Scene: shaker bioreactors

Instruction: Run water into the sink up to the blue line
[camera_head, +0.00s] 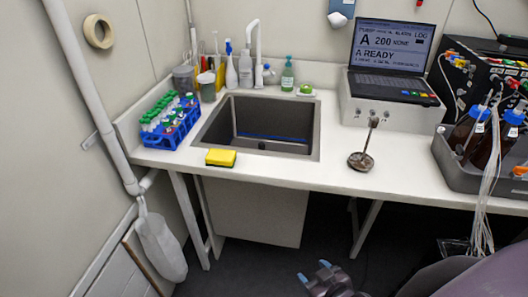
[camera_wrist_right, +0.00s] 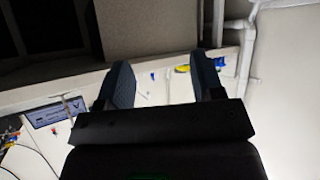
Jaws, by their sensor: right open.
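The grey sink (camera_head: 210,131) is set into the white counter. A blue line (camera_head: 272,137) runs across its inner far wall, and a dark round spot, perhaps the drain, shows below it. I see no water in the basin. A tall white curved spout (camera_head: 254,40) stands behind the sink; I cannot make out its handle. My right gripper (camera_head: 313,274) is low in front of the counter, well away from the sink. In the right wrist view its two fingers (camera_wrist_right: 165,78) are apart with nothing between them. My left gripper is not in view.
A yellow sponge (camera_head: 220,157) lies at the sink's front edge. A blue tube rack (camera_head: 172,129) stands left of it, and bottles, including a green one (camera_head: 288,75), stand behind. A metal piece with a round base (camera_head: 361,161) and a laptop (camera_head: 390,60) are to the right.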

